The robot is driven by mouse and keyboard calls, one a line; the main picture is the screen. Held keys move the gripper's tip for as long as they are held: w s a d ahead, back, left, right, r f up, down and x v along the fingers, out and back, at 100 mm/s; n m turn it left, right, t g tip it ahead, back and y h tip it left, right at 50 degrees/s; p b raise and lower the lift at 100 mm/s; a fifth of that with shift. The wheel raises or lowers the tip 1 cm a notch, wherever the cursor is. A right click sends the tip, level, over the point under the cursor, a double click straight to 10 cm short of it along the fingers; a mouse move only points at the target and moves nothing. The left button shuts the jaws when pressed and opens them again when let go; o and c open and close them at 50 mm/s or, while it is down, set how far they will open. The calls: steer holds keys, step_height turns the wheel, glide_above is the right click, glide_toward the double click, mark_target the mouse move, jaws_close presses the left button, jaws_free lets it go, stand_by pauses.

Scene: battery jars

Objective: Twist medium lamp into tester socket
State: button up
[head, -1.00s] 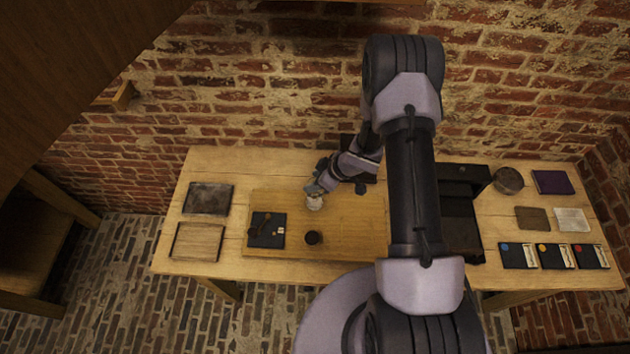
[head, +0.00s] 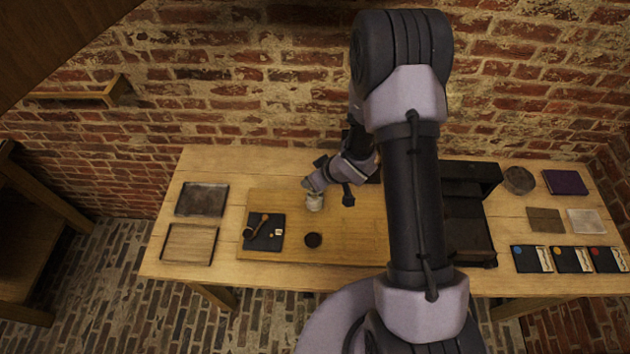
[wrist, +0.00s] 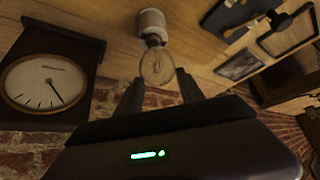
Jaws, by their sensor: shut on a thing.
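The medium lamp, a clear glass bulb (wrist: 157,66), sits between the fingers of my gripper (wrist: 160,88) in the wrist view. Its cap end points at the white tester socket (wrist: 151,21) and meets it in the picture. I cannot tell how deep the cap sits. In the head view my gripper (head: 314,187) is just above the white socket (head: 315,204) on the wooden board, and the lamp is too small to make out. A dark-framed dial meter (wrist: 46,84) stands beside the socket in the wrist view.
Two trays (head: 202,200) are at the left. A black unit (head: 468,215) stands right of the board, partly behind my arm. Cards (head: 571,260) lie far right.

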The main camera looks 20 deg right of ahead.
steer(key=shift+m+b, duration=0.4)
steer(key=shift+b, duration=0.05)
steer(key=o, duration=1.2)
steer(key=shift+r, duration=0.1)
